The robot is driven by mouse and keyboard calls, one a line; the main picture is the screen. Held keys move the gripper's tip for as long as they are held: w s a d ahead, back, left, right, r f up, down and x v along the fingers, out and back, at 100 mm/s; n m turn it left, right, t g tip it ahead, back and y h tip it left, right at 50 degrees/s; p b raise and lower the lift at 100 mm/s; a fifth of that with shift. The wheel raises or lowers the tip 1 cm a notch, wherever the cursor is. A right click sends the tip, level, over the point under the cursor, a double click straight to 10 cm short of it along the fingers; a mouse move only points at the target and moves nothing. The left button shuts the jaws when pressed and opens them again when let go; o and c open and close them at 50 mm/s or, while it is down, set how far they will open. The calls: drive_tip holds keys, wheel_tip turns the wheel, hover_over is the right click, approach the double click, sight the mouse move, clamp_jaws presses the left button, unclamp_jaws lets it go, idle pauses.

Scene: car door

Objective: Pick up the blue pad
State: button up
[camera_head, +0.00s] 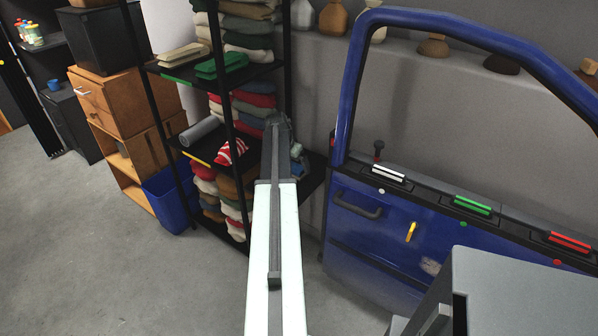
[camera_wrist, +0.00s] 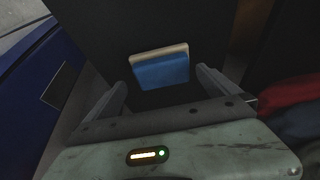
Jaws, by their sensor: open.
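The blue pad (camera_wrist: 162,72) is in the middle of the wrist view. It is a small block with a blue face and a pale tan top edge, against a dark surface. My gripper (camera_wrist: 160,78) is open, with one finger to the left of the pad and one to the right. I cannot tell whether the pad lies between the fingers or just beyond them. In the head view my gripper (camera_head: 298,158) is mostly hidden behind my arm at the shelf rack, and I cannot make out the pad there.
A black shelf rack (camera_head: 225,150) holds folded cloths, a grey roll (camera_head: 200,130) and a red-striped cloth (camera_head: 231,152). A blue bin (camera_head: 170,198) stands at its left. A blue car door (camera_head: 375,235) stands at the right. The floor at left is clear.

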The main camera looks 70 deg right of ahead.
sight(296, 167)
drive_tip(key=b+x, duration=0.2)
drive_tip(key=x, duration=0.1)
drive_tip(key=shift+d+f, duration=0.1)
drive_tip(key=shift+f, duration=0.1)
drive_tip(key=shift+r, duration=0.2)
drive_tip(key=c, duration=1.3)
drive_tip(key=shift+o, duration=0.2)
drive_tip(key=shift+p, duration=0.3)
drive_tip(key=shift+r+p, duration=0.6)
drive_tip(key=shift+r, duration=0.05)
wheel_tip(296, 167, up, 3)
drive_tip(key=p, duration=0.3)
drive_tip(key=shift+r, duration=0.1)
drive_tip(key=s+a, duration=0.4)
drive_tip(key=a, duration=0.3)
drive_tip(key=s+a, duration=0.4)
drive_tip(key=a, duration=0.3)
drive_tip(key=shift+r+p, duration=0.25)
drive_tip(key=shift+p, duration=0.1)
